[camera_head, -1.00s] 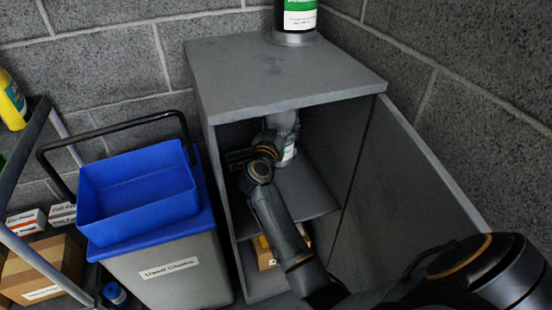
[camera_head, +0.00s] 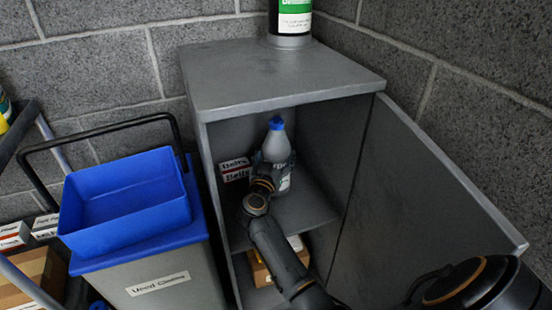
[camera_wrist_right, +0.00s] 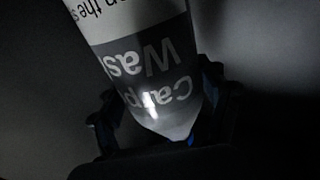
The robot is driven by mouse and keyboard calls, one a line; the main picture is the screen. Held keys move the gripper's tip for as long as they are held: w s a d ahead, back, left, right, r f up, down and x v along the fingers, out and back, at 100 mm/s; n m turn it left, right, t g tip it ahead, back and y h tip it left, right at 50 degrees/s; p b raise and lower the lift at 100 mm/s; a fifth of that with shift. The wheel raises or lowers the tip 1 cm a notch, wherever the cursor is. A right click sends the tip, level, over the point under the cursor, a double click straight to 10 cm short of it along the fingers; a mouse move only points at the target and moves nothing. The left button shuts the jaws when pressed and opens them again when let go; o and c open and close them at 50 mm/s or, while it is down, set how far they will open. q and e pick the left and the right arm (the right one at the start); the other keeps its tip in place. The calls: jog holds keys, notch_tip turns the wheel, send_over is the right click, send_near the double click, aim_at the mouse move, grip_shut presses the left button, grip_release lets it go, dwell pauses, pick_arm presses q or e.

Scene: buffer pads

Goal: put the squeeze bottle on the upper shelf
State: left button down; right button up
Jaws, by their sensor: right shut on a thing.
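The squeeze bottle (camera_head: 276,143), pale grey with a blue cap, is upright inside the open grey cabinet, above the upper shelf (camera_head: 308,208). My right gripper (camera_head: 271,168) reaches in from the front and is shut around the bottle. In the right wrist view the bottle (camera_wrist_right: 150,75) with its printed label sits between the two dark fingers. The bottle's base is partly hidden by my gripper, so I cannot tell whether it touches the shelf. My left gripper is not in view.
Small white boxes (camera_head: 235,170) stand left of the bottle on the upper shelf. A cardboard box (camera_head: 261,274) is on the level below. The cabinet door (camera_head: 430,200) is open to the right. A blue basket (camera_head: 125,205) and bin stand left. A green-labelled bottle (camera_head: 295,22) tops the cabinet.

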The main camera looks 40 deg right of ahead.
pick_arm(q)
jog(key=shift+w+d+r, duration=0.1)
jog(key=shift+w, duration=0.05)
pick_arm(e)
jog(key=o, duration=1.7)
jog(key=shift+f, duration=0.15)
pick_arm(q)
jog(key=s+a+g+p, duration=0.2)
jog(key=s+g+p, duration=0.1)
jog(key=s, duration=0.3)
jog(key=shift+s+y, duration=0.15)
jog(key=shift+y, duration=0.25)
pick_arm(e)
jog(key=v, duration=1.2)
